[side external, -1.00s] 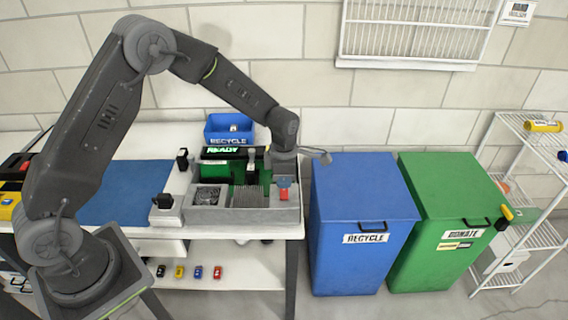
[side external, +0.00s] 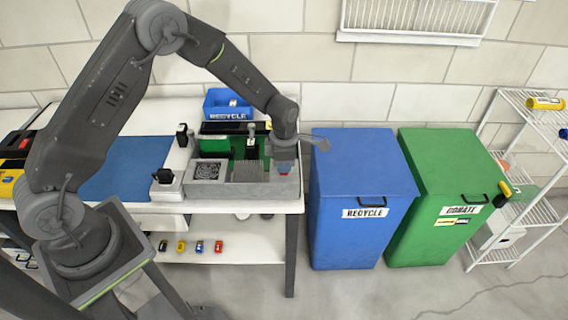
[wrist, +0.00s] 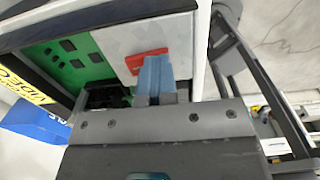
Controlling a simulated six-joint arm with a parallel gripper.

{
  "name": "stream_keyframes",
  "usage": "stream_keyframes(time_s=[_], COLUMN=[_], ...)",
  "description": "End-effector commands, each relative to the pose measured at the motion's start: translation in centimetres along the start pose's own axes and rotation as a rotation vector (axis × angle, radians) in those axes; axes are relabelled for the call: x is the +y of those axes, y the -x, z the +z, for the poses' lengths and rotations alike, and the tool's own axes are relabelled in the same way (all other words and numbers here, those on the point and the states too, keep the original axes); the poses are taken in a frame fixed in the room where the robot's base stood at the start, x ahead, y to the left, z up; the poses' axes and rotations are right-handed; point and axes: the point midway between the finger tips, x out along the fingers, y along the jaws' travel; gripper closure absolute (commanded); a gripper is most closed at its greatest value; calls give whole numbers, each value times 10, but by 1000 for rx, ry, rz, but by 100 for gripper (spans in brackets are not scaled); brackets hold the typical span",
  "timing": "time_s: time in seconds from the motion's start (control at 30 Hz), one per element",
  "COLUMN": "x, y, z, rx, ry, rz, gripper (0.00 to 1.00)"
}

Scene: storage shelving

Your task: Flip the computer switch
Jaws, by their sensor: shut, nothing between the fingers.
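The computer (side external: 245,188) is an open grey case on the table, with a green board, a fan and a finned heatsink inside. Its red switch (wrist: 147,60) shows in the wrist view on a light grey panel, right at my fingertips. My gripper (wrist: 155,78) is shut, with blue fingertips and nothing between them. In the side view my gripper (side external: 284,166) points down over the right end of the case and largely covers the switch. The fingertips look to be touching or very close to the switch; contact is unclear. The display strip (side external: 228,128) behind the case looks dark.
A blue recycle bin (side external: 228,104) sits behind the computer. A large blue recycle container (side external: 350,195) and a green donate container (side external: 440,195) stand right of the table. A blue mat (side external: 125,180) lies left. Small dark devices (side external: 165,177) stand between mat and computer.

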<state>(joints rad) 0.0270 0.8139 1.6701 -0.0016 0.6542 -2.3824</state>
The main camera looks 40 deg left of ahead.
Motion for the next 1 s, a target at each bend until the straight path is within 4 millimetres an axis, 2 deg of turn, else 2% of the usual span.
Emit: stream_keyframes(time_s=[0.4,0.77,0.87,1.0], x=[13,14,14,15], y=[1,4,9,29], z=[-2,-1,0,0], rx=[3,2,2,0], ry=[1,-1,-1,-1], rz=[-2,-2,-1,1], gripper=[100,100,100,100])
